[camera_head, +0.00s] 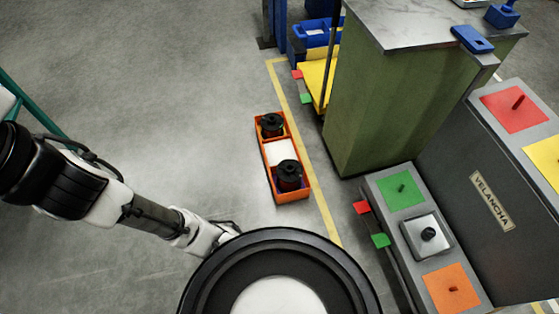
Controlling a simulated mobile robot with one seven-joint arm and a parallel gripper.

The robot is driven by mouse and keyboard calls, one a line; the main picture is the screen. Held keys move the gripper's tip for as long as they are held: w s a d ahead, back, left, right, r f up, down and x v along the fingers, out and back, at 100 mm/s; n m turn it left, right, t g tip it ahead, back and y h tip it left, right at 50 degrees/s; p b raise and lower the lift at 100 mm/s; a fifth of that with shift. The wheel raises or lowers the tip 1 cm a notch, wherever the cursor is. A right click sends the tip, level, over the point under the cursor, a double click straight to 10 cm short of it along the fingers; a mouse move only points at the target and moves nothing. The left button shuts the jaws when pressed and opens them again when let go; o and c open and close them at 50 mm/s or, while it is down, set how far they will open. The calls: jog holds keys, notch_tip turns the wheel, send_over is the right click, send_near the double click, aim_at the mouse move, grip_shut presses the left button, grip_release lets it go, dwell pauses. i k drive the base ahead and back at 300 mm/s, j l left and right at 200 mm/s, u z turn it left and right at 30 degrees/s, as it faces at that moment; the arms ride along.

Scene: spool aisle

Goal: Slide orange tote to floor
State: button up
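The orange tote (267,178) rests on the grey concrete floor near the middle of the picture, left of the yellow floor line. It is a narrow open box holding two black spools, one at the far end (271,124) and one at the near end (289,174). A white card or pad (279,152) lies between the spools. My arm comes in from the left and runs toward the bottom middle. My gripper is not clearly visible; the arm's end is hidden behind my round body part at the bottom.
A green cabinet (385,105) with a grey top stands right of the line. A grey VELANCHA unit (465,160) with coloured square plates stands at right. A yellow shelf with a blue bin (316,32) is behind. The floor left of the tote is clear.

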aim_at(275, 150)
jog(key=i+j, duration=0.2)
jog(key=i, duration=0.25)
jog(key=i+j, duration=0.25)
jog(key=i, duration=0.15)
jog(key=i+j+z, duration=0.1)
jog(key=i, duration=0.35)
jog(key=j, duration=0.1)
